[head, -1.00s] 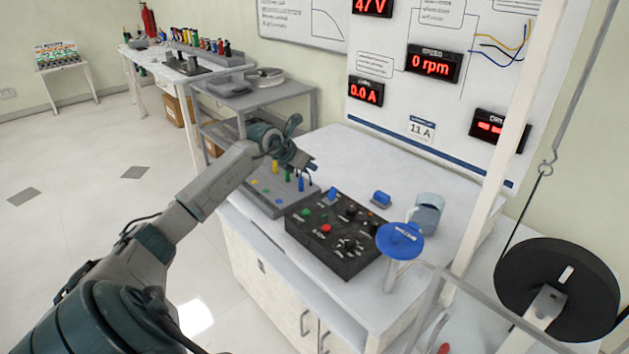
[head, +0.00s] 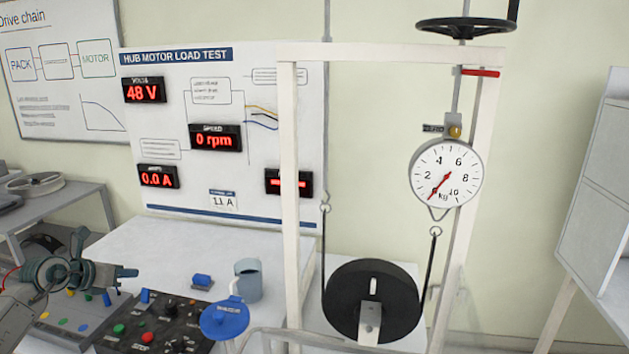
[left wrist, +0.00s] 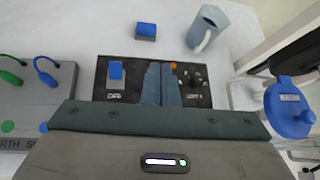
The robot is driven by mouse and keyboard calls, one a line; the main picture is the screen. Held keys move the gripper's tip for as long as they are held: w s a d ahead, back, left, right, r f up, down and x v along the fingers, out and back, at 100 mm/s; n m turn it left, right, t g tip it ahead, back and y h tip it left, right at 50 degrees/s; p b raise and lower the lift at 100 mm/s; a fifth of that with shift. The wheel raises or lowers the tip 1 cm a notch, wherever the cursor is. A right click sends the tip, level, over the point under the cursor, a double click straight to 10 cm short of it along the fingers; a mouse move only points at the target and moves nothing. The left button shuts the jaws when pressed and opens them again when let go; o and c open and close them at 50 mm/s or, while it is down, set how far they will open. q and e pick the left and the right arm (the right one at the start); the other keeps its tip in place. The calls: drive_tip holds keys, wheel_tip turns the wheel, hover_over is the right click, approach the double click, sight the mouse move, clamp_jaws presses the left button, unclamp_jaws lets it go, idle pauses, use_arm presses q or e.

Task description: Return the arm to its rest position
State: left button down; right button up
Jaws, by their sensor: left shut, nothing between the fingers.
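My left gripper (head: 124,272) comes in at the lower left of the head view, with its fingers closed and empty. It is above the back left part of the black control box (head: 130,333), near the grey board with coloured sockets (head: 78,322). In the left wrist view the closed fingers (left wrist: 161,84) stand in front of the control box (left wrist: 125,75). Its blue switch shows to their left. My right gripper is not in view.
A blue-grey mug (head: 249,282), a blue block (head: 202,281) and a blue round-topped knob (head: 224,318) are by the box. A white frame (head: 288,190) holds a black wheel (head: 345,300) and a dial scale (head: 446,175). The board shows 48 V and 0 rpm.

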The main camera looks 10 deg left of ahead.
use_arm(q)
drive_tip(key=s+d+r+n+t+h, duration=0.1)
drive_tip(key=s+d+n+t, duration=0.2)
drive_tip(key=d+n+t, duration=0.4)
drive_tip(key=s+d+r+n+t+h, duration=0.15)
drive_tip(key=d+n, duration=0.25)
drive_tip(key=d, duration=0.6)
drive_tip(key=s+a+f+n+g+y, duration=0.1)
drive_tip(key=s+f+n+g+y, duration=0.5)
drive_tip(key=s+f+n+y, duration=1.15)
drive_tip(key=s+d+f+n+g+h, duration=0.35)
drive_tip(key=s+d+g+h, duration=0.2)
drive_tip(key=s, duration=0.35)
drive_tip(key=s+d+f+n+g+h, duration=0.35)
drive_tip(key=s+d+h, duration=0.25)
drive_tip(key=s, duration=0.3)
wheel_tip(320, 180, down, 27)
drive_tip(key=w+a+g, duration=0.2)
drive_tip(key=a, duration=0.1)
drive_tip(key=s+a+f+n+g, duration=0.1)
drive_tip(key=s+f, duration=1.8)
drive_tip(key=f, duration=0.2)
drive_tip(key=shift+a+f, duration=0.2)
drive_tip(key=shift+f, duration=0.1)
